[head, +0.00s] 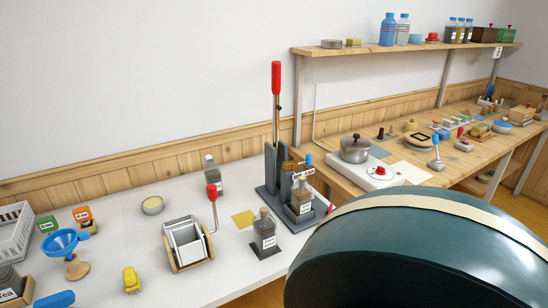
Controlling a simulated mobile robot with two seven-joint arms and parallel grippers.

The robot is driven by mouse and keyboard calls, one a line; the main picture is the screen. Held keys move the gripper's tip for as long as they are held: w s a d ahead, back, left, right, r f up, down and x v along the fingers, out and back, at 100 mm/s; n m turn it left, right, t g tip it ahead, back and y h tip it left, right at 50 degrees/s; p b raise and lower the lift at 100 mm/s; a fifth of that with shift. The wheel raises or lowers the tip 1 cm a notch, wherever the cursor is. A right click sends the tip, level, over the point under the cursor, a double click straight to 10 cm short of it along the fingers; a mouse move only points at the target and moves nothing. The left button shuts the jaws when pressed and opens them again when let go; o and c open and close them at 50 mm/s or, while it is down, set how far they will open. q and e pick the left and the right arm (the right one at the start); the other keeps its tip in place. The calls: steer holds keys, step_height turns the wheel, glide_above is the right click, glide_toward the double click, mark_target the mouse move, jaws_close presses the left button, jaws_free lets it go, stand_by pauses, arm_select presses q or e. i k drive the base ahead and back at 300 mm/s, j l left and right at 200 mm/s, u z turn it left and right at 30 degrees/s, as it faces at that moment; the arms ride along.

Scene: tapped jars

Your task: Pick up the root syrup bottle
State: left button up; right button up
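Three similar clear bottles with grey stoppers stand on the white table. One bottle (265,230) stands on a dark square base near the table's middle right, with a white label. A second bottle (302,201) stands in the grey lever press (273,180) with the red handle. A third bottle (211,176) stands farther back, near the wall. The label print is too small to read, so I cannot tell which is the root syrup bottle. Neither of my grippers is in view.
A large dark teal rounded shape (430,255) fills the lower right and hides the table there. A holder with white cards (187,243), blue funnel (64,242), yellow brush (131,280) and white basket (14,232) stand left. A wooden counter (340,180) adjoins the right.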

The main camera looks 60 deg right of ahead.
mark_target(300, 194)
steer(key=z, duration=2.05)
steer(key=i+l+u, duration=0.1)
steer(key=l, duration=0.45)
steer(key=i+l+u, duration=0.15)
steer(key=l, duration=0.4)
steer(key=i+l+u, duration=0.1)
steer(key=l, duration=0.45)
